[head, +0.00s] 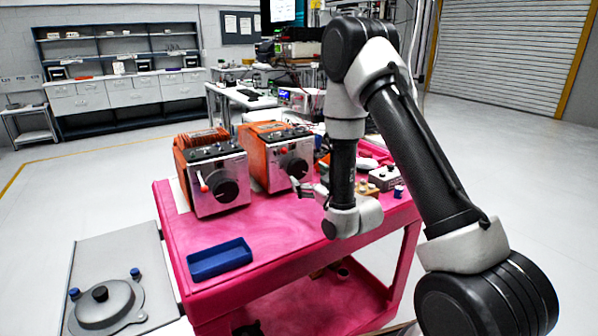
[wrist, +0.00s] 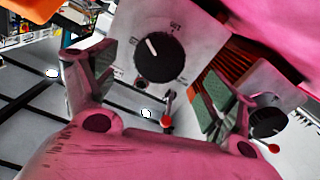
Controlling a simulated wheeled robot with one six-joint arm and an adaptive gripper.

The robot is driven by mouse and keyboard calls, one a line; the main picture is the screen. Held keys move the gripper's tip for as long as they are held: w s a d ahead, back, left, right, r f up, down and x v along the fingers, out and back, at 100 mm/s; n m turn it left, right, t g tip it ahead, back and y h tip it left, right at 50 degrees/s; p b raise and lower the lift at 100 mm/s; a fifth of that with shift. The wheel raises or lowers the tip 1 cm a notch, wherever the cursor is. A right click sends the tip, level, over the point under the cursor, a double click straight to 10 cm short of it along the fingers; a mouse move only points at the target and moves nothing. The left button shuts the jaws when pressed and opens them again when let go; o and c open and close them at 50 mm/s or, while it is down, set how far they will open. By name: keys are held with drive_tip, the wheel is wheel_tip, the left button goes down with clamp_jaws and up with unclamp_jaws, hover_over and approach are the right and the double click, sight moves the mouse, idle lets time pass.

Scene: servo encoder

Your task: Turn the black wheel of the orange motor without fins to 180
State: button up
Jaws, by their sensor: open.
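The orange motor without fins (head: 254,158) stands on the pink cart, the right one of two. Its black wheel (head: 297,168) sits on a silver front plate. In the wrist view, this wheel (wrist: 159,58) shows a white pointer mark toward its upper left. The dial lettering around it is too small to read surely. My gripper (head: 299,186) is open and empty, just in front of and below the wheel in the head view. In the wrist view, its fingers (wrist: 157,92) are spread, with the wheel beyond the gap, apparently untouched.
The finned orange motor (head: 198,142) stands to the left, its wheel (head: 223,189) in front. A red-tipped lever (wrist: 167,120) is near my fingers in the wrist view. A blue tray (head: 219,258) lies on the pink cart (head: 280,232). Small items and a grey box (head: 384,178) are right.

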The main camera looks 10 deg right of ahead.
sight(300, 170)
drive_tip(key=x, duration=0.7)
drive_tip(key=c, duration=1)
